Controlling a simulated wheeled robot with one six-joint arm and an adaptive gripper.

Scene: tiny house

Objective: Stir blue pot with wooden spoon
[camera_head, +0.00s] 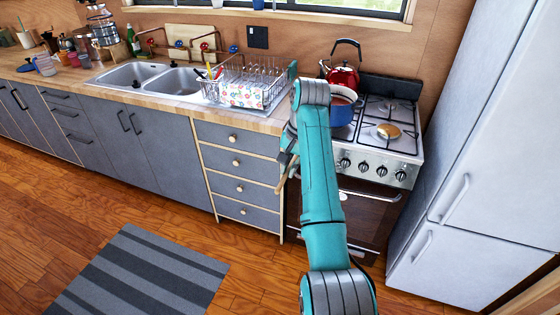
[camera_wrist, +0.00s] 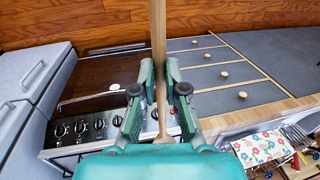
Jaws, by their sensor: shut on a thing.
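The blue pot (camera_head: 342,110) stands on the stove's front left burner, partly hidden by my arm. Its inside looks reddish. My gripper (camera_wrist: 160,92) is shut on the wooden spoon (camera_wrist: 158,35), which runs between the two fingers in the wrist view. In the head view my gripper is mostly hidden behind my arm, in front of the counter edge between drawers and stove. It is left of the pot and apart from it. The pot does not show in the wrist view.
The stove (camera_head: 405,143) has a red kettle (camera_head: 343,76) at the back and a round tan item (camera_head: 388,131) at front right. A dish rack (camera_head: 245,88) stands left of the stove. A fridge (camera_head: 470,150) stands to the right. The floor in front is clear.

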